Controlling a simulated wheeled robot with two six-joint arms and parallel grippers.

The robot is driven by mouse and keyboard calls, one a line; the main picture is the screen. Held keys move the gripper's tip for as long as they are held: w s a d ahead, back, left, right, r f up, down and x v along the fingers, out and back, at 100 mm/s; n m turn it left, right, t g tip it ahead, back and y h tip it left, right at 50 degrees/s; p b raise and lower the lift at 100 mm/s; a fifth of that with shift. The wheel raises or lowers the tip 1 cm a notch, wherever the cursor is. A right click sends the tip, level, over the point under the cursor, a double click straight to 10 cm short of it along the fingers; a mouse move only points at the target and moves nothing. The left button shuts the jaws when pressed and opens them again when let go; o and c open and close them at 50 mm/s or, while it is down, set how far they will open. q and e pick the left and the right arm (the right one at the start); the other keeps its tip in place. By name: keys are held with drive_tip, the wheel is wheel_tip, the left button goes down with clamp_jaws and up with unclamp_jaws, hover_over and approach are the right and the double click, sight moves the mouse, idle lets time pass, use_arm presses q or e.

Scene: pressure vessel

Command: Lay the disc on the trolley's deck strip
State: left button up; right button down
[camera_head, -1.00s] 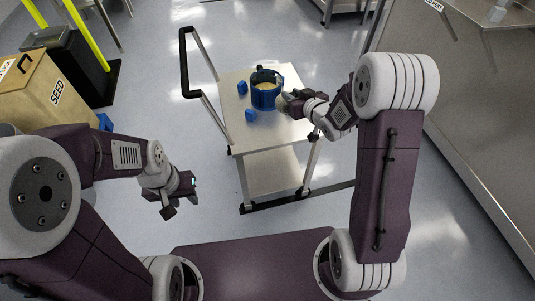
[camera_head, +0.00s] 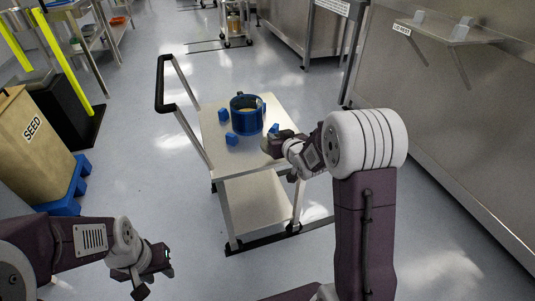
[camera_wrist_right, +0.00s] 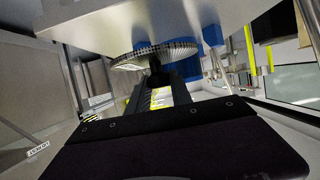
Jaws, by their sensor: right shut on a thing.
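The trolley (camera_head: 212,148) stands ahead with a pale flat deck, a lower shelf and a dark push handle on its left. My right gripper (camera_head: 270,144) is at the deck's right side, close to its surface. In the right wrist view it is shut on a grey disc with a ribbed rim (camera_wrist_right: 152,56), beside the pale deck (camera_wrist_right: 110,22). The disc is hard to make out in the head view, and I cannot tell whether it touches the deck. My left gripper (camera_head: 152,276) is open and empty, low at the left, away from the trolley.
A blue vessel (camera_head: 246,116) with pale contents stands on the deck, left of my right gripper. Blue blocks (camera_head: 232,139) and (camera_head: 224,114) sit beside it. The deck's front is clear.

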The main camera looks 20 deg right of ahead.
drive_tip(key=w+a+f, duration=0.2)
drive_tip(key=w, duration=0.1)
drive_tip(key=shift+b, duration=0.35)
wheel_tip(320, 180, down, 4)
drive_tip(key=shift+f+b, duration=0.1)
drive_tip(key=shift+b, duration=1.05)
drive_tip(key=shift+s+r, duration=0.1)
drive_tip(key=shift+r, duration=0.1)
drive_tip(key=shift+f, duration=0.15)
drive_tip(key=c, duration=1.1)
unclamp_jaws()
drive_tip(key=shift+c, duration=0.2)
